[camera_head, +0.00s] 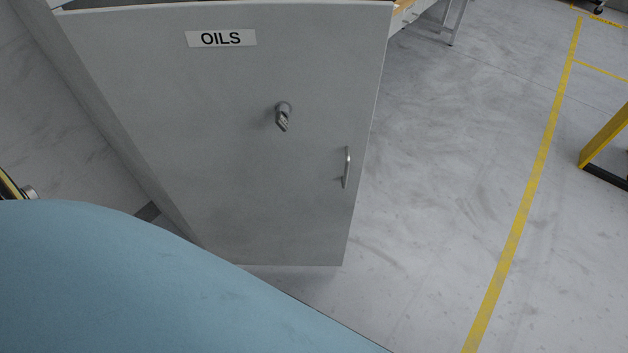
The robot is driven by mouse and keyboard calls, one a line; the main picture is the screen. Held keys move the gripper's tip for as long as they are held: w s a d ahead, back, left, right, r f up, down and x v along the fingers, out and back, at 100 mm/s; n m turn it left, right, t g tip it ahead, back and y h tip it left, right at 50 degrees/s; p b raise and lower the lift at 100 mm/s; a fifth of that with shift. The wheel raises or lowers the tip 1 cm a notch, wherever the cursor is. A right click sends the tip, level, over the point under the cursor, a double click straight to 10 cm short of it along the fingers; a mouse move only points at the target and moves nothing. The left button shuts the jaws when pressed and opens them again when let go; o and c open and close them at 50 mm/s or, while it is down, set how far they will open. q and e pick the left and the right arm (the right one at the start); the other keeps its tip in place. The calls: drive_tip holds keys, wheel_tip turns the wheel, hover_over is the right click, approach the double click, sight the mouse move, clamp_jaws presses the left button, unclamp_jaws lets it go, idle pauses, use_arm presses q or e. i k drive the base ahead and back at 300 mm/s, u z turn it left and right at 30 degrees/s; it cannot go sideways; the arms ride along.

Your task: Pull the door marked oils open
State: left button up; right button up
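The grey door (225,130) carries a white label (221,38) that reads OILS. It looks shut. A metal turn handle or latch (282,117) sits near the middle of the door, below and right of the label. A slim vertical pull handle (347,168) is near the door's right edge, lower down. Neither of my grippers shows in the head view. A large blue surface fills the lower left and hides the floor there.
Grey floor right of the door is clear, with a yellow line (528,190) along it. A yellow frame with a dark foot (606,140) stands at the far right. A metal table leg (456,22) shows at the top. A wall is at the left.

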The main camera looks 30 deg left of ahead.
sight(198, 88)
drive_tip(key=k, duration=0.45)
drive_tip(key=u, duration=1.4)
drive_tip(key=i, duration=0.5)
